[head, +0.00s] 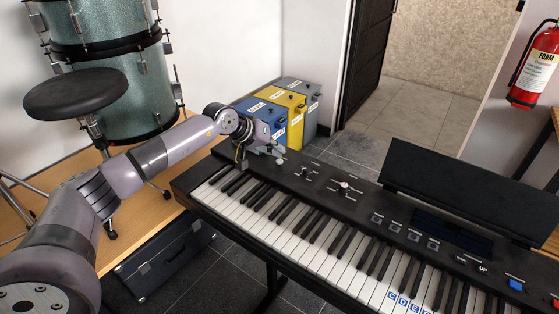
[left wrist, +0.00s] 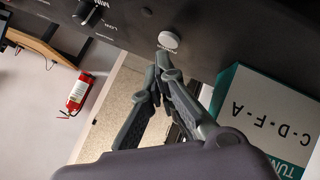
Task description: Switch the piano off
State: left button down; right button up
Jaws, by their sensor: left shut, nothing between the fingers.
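The black piano (head: 320,185) runs diagonally across the head view, its white and black keys facing the lower left. My left gripper (head: 277,152) is over the piano's far left end, above the control panel. In the left wrist view my left gripper (left wrist: 161,68) is shut and empty. Its fingertips point at a round pale button (left wrist: 168,40) on the dark panel, close to it in the picture; I cannot tell whether they touch. My right gripper is not in view.
A knob marked MIN (left wrist: 88,12) sits on the panel. A tuner box (left wrist: 268,115) is right of my fingers in the wrist view. A drum kit (head: 110,75) stands left, coloured bins (head: 292,110) behind the piano, and a fire extinguisher (head: 535,68) hangs at right.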

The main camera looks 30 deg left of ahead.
aim_at(277, 160)
pick_arm(q)
jog(key=shift+r, duration=0.15)
notch_tip(277, 160, up, 6)
jog(key=shift+f+p, duration=0.1)
jog(key=shift+p, duration=0.95)
